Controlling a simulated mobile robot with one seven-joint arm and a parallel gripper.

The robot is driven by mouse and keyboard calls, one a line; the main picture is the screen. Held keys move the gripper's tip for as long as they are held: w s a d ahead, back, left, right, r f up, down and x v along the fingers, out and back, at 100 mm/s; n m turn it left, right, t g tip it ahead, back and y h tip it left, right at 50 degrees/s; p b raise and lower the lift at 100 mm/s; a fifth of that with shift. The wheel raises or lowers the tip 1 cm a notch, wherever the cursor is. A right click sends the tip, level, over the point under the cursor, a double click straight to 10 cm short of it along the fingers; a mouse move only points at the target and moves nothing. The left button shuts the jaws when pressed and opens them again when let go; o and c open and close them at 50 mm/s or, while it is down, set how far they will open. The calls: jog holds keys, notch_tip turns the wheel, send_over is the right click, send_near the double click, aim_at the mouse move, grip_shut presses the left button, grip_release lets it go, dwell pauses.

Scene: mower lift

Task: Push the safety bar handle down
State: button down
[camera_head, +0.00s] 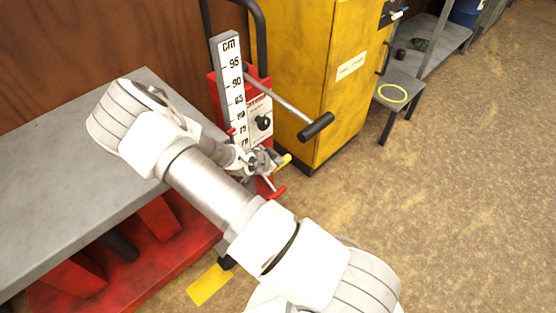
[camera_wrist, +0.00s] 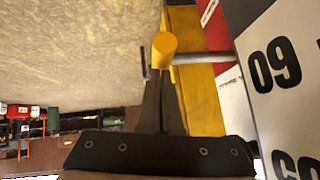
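The red mower lift (camera_head: 262,105) stands upright beside the yellow cabinet. A short handle with a yellow end (camera_head: 284,160), which looks like the safety bar handle, sticks out low on the lift. In the wrist view the yellow end (camera_wrist: 163,45) sits on a grey rod coming from the right. My gripper (camera_head: 268,162) is right at this handle, beside the lift's scale. In the wrist view its dark fingers (camera_wrist: 158,85) look together, with the yellow end in front of their tips. I cannot tell whether they touch it.
The white cm scale (camera_head: 231,85) rises beside my gripper. A crank with a black grip (camera_head: 316,126) juts out above it, and a red handle (camera_head: 277,192) lies below. A grey bench (camera_head: 60,185) is at left, the yellow cabinet (camera_head: 290,50) behind.

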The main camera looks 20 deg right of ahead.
jog(key=shift+f, duration=0.25)
notch_tip(320, 180, down, 7)
jog(key=b, duration=0.4)
dwell(0.4)
jog(key=shift+r, duration=0.15)
